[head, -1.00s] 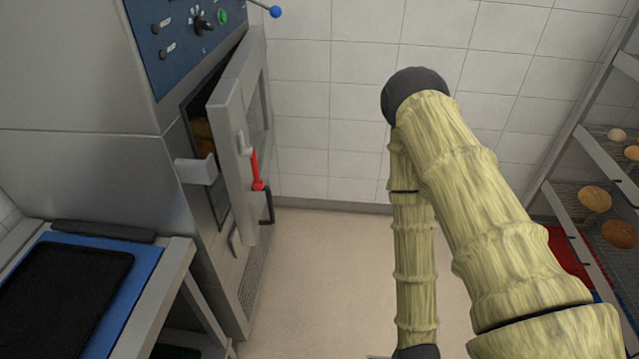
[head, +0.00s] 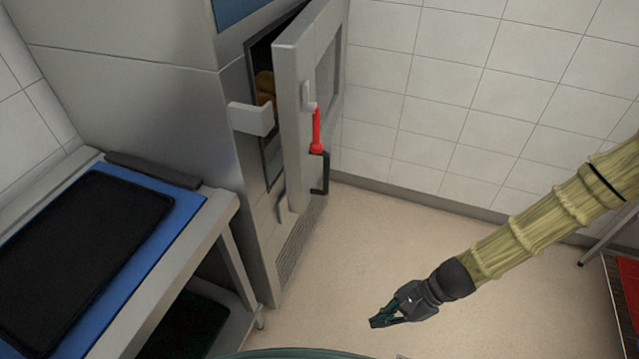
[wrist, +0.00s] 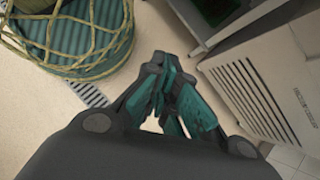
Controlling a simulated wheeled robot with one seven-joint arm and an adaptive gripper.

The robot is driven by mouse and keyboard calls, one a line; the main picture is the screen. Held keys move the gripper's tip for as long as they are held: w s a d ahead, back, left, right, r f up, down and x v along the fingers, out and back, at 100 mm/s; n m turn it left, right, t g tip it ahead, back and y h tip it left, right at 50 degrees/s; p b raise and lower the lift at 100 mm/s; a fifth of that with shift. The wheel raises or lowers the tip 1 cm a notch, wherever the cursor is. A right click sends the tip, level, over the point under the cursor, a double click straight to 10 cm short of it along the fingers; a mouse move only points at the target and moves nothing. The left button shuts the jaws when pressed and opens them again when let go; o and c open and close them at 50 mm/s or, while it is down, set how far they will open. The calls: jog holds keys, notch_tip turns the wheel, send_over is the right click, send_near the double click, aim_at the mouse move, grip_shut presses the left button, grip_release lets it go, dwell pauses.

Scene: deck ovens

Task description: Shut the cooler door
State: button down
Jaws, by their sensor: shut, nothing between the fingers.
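The cooler door (head: 297,118) is a grey metal panel with a window, standing ajar at the upper middle of the head view. A dark gap shows between it and the cooler body (head: 232,110), with brownish items inside. The door carries a red lever (head: 316,130) and a black handle (head: 322,173). My gripper (head: 378,321) is shut and empty, low over the floor, to the right of and below the door, apart from it. In the wrist view my gripper's teal fingers (wrist: 172,120) are closed together, pointing toward the floor. A vented grey panel (wrist: 250,90) shows to the right there.
A bench with a blue mat (head: 150,248) and a black tray (head: 85,255) stands at the left. A tiled wall (head: 450,100) is behind. A rack with a red item (head: 628,280) is at the right edge. The floor (head: 375,250) between is clear.

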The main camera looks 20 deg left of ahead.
jog(key=w+a+r+m+y+b, duration=0.35)
jog(key=w+a+r+y, duration=0.25)
jog(key=w+a+r, duration=0.45)
jog(key=m+t+y+b, duration=0.2)
jog(key=y, duration=0.3)
send_near(302, 167)
jog(key=a+p, duration=0.1)
jog(key=a, duration=0.2)
jog(key=a+p, duration=0.1)
jog(key=a, duration=0.3)
jog(key=shift+s+a+f+p, duration=0.1)
jog(key=shift+s+f+p, duration=0.1)
jog(key=shift+p, duration=0.1)
